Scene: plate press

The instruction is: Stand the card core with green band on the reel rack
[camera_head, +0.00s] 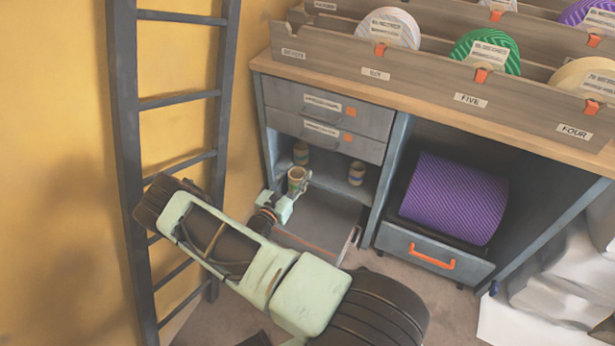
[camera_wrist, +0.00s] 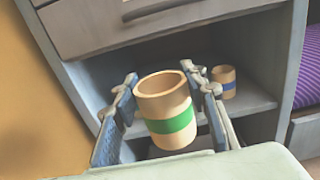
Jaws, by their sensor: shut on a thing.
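The card core with green band (camera_wrist: 165,105) is a tan, open-topped tube, upright with a slight tilt in the wrist view. My gripper (camera_wrist: 161,82) is shut on it, one finger on each side. In the head view the core (camera_head: 297,174) is in front of the cabinet's open shelf bay, and my gripper (camera_head: 292,190) reaches it from below. The reel rack (camera_head: 420,84) is a grey-brown wooden holder with labelled slots on top of the cabinet, up and right of my gripper. It holds white, green, purple and cream reels.
A blue-banded core (camera_head: 357,173) and another core (camera_head: 301,152) stand on the shelf behind. A pulled-out drawer (camera_head: 325,222) is below my gripper. Two shut drawers (camera_head: 328,122) are above the bay. A purple roll (camera_head: 453,198) is to the right, a ladder (camera_head: 122,120) to the left.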

